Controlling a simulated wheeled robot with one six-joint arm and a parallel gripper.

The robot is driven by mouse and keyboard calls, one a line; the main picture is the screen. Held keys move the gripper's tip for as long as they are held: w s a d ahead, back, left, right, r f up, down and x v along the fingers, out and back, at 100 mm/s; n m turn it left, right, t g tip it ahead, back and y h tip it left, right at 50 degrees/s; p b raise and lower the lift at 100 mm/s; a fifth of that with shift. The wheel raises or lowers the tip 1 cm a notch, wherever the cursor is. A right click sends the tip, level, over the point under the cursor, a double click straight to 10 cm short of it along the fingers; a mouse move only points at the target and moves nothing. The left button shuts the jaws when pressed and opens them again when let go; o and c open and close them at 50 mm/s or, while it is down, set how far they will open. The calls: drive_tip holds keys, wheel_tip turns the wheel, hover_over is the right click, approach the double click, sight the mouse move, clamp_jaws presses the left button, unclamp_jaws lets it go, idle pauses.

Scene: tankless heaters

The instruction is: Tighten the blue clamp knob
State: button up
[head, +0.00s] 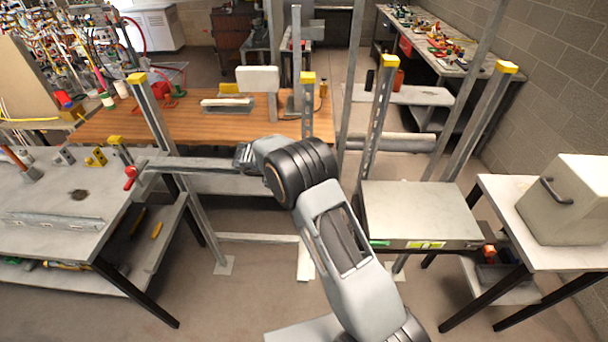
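I cannot make out a blue clamp knob for certain in the head view. A small red and blue object (64,98) shows at the far left, too small to identify. A red knob (131,176) sits at the left end of a grey horizontal bar (200,164) by the left workbench. My arm reaches up from the bottom right, and its dark end, my gripper (243,157), is near the right end of that bar. I cannot tell whether it touches the bar. Its fingers are too small and too hidden to show whether they are open or shut.
Grey posts with yellow caps (308,77) rise around the wooden table (215,125). The left workbench (50,190) carries small fittings. A grey box (420,212) is right of my arm, and a beige case (568,198) stands on the right table.

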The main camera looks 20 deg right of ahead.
drive_tip(key=shift+r, duration=0.15)
idle(0.3)
drive_tip(key=o, duration=0.9)
drive_tip(key=shift+w+a, duration=0.1)
drive_tip(key=shift+a, duration=0.05)
